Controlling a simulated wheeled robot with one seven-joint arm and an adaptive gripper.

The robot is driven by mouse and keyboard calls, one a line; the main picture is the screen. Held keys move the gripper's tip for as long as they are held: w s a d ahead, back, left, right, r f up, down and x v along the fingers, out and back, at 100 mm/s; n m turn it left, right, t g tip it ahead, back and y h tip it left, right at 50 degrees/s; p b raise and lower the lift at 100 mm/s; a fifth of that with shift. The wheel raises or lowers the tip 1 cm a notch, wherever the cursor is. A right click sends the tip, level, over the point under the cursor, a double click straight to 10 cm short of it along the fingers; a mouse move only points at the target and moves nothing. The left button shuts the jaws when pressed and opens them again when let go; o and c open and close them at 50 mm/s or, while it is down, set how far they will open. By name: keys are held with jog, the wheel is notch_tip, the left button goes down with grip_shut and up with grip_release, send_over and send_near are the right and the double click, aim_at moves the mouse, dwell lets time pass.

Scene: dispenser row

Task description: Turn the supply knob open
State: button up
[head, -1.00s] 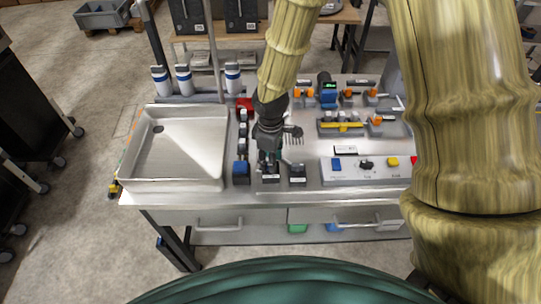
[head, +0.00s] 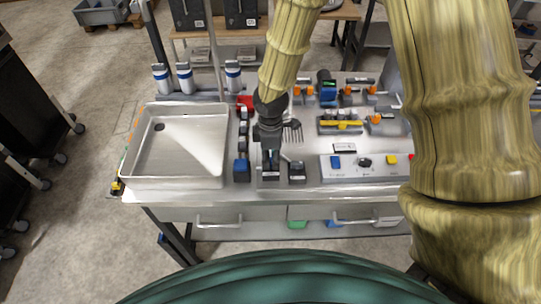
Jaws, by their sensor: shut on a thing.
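The right black block (head: 297,172) stands close beside, apart from the gripper. A black rotary knob (head: 365,162) sits on a grey panel further right, away from the gripper.
The steel sink tray (head: 150,178) lies to the left, with a blue-capped block (head: 241,170) between it and my gripper. The grey panel also carries a blue button (head: 336,162) and a yellow button (head: 391,160). Valve fittings with orange parts stand behind. White bottles (head: 185,78) line the back left.

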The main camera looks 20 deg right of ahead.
aim_at(271, 159)
jog(key=o, duration=1)
jog(key=shift+r, duration=0.1)
notch_tip(271, 159, up, 12)
dwell(0.6)
